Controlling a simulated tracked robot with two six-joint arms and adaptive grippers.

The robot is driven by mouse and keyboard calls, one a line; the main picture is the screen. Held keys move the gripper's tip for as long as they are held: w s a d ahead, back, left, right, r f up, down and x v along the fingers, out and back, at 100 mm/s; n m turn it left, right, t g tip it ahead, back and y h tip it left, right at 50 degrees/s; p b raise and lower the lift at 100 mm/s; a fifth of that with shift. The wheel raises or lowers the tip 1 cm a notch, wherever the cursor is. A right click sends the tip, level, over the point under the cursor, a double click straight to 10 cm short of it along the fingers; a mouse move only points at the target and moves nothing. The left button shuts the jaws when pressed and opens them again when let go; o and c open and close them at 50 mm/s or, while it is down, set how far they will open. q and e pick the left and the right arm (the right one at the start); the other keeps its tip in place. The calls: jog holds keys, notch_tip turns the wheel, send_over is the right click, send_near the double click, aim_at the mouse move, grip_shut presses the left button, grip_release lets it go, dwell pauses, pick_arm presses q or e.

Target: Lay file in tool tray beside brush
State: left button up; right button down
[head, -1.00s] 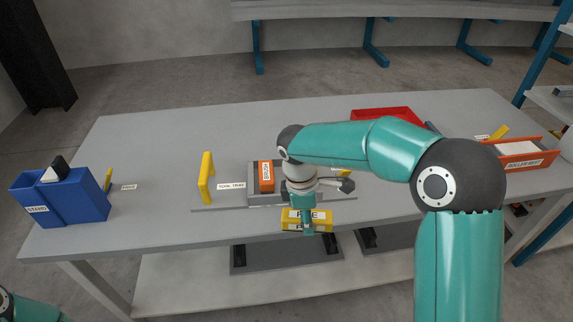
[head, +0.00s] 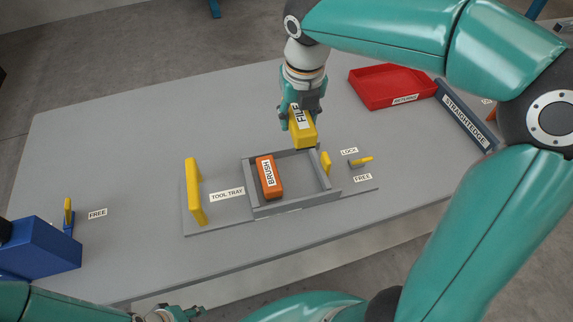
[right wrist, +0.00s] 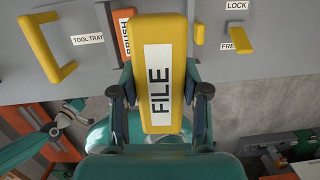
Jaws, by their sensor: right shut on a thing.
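The yellow file (head: 303,135), a block with a white FILE label, is held by my right gripper (head: 301,110), which is shut on it. It hangs tilted at the back edge of the grey tool tray (head: 290,208), apparently above it. In the right wrist view the file (right wrist: 160,30) sits between the two fingers (right wrist: 160,95). The orange brush (head: 267,180) lies in the left part of the tray, and the tray floor to its right is bare. My left gripper (head: 175,314) is at the bottom edge, partly cut off; its jaw state is unclear.
A yellow handle (head: 194,190) stands left of the tray. A yellow stop (head: 326,163) and a small yellow lever (head: 361,161) by LOCK and FREE labels are on the right. A red returns tray (head: 392,88), a straightedge (head: 465,115) and a blue stand (head: 40,250) stand farther out.

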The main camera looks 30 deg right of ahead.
jog(key=shift+w+d, duration=0.1)
jog(key=shift+w, duration=0.05)
jog(key=shift+f, duration=0.3)
jog(key=b, duration=0.2)
send_over(295, 176)
jog(key=f, duration=1.4)
jog(key=shift+s+f, duration=0.3)
jog(key=shift+f, duration=2.2)
jog(key=shift+f, duration=0.15)
jog(key=c, duration=0.8)
grip_release()
jog(key=shift+c, duration=0.2)
notch_tip(295, 176, up, 12)
jog(key=s+p, duration=0.1)
jog(key=shift+s+a, duration=0.35)
jog(key=shift+s, duration=0.05)
